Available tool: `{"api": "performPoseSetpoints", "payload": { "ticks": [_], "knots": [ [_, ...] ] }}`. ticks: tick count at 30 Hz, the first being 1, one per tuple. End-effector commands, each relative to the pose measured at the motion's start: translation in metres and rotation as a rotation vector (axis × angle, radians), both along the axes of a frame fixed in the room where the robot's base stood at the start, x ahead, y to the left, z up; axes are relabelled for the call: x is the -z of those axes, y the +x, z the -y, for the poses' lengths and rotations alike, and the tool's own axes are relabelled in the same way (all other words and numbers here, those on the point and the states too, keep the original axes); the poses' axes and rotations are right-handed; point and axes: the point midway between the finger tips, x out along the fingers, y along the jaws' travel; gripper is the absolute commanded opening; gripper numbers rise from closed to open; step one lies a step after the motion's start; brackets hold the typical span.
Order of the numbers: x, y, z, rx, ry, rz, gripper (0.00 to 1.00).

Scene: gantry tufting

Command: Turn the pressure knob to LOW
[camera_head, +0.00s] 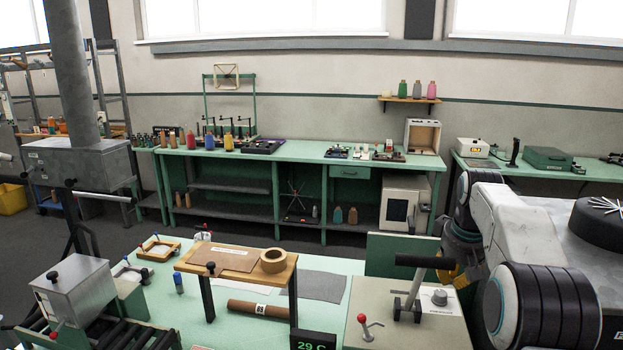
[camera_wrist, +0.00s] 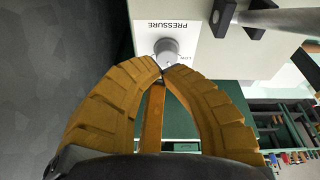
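The pressure knob (camera_head: 439,297) is a small grey round knob on top of a pale machine box (camera_head: 372,302) at the front right. The wrist view shows the knob (camera_wrist: 166,48) on a white plate (camera_wrist: 182,12) reading PRESSURE. A small label, which seems to read LOW, sits at its right. The knob's pointer direction is unclear. My gripper (camera_wrist: 161,67) has yellow-brown ribbed fingers whose tips come together just below the knob in the picture. I cannot tell whether they touch it. In the head view, my gripper is partly hidden behind the machine box.
A lever with a black handle (camera_head: 425,262) stands left of the knob, close to my gripper. A red-knobbed lever (camera_head: 363,322) is on the same box. A green panel (camera_head: 396,254) rises behind it. A wooden stand (camera_head: 238,257) with a tape roll is further left.

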Motion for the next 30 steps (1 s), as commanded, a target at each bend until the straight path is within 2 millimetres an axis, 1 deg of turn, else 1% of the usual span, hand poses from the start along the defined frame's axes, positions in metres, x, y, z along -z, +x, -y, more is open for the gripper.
{"api": "performPoseSetpoints", "payload": {
  "ticks": [12, 18, 24, 30],
  "knots": [
    [-0.004, 0.001, -0.009, -0.631, -0.152, -0.037, 0.0],
    [-0.006, 0.002, -0.013, -0.915, -0.221, -0.051, 0.0],
    [-0.008, 0.003, -0.016, -1.119, -0.272, -0.061, 0.0],
    [-0.008, 0.003, -0.018, -1.226, -0.298, -0.067, 0.0]
  ]
}}
